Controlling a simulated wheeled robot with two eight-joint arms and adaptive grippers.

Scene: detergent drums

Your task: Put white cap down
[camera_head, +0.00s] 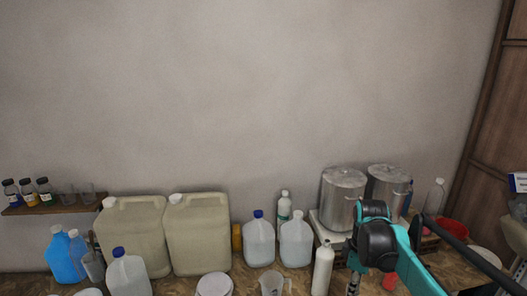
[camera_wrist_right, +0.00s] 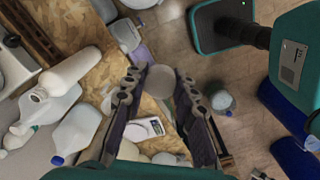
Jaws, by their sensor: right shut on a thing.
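In the right wrist view, my right gripper (camera_wrist_right: 162,80) is shut on a pale, round white cap (camera_wrist_right: 160,77), held between its fingertips. The cap appears raised over the edge of the wooden table (camera_wrist_right: 98,75). In the head view, my right arm reaches down at the right side of the table, and the cap cannot be made out there. My left gripper is in neither view.
A white bottle (camera_head: 323,268) stands left of my right arm. Two metal pots (camera_head: 343,200) are behind it. Several jugs, including a blue-capped one (camera_head: 259,243), and two large canisters (camera_head: 197,235) crowd the left. A small white device (camera_wrist_right: 145,128) lies below the fingers.

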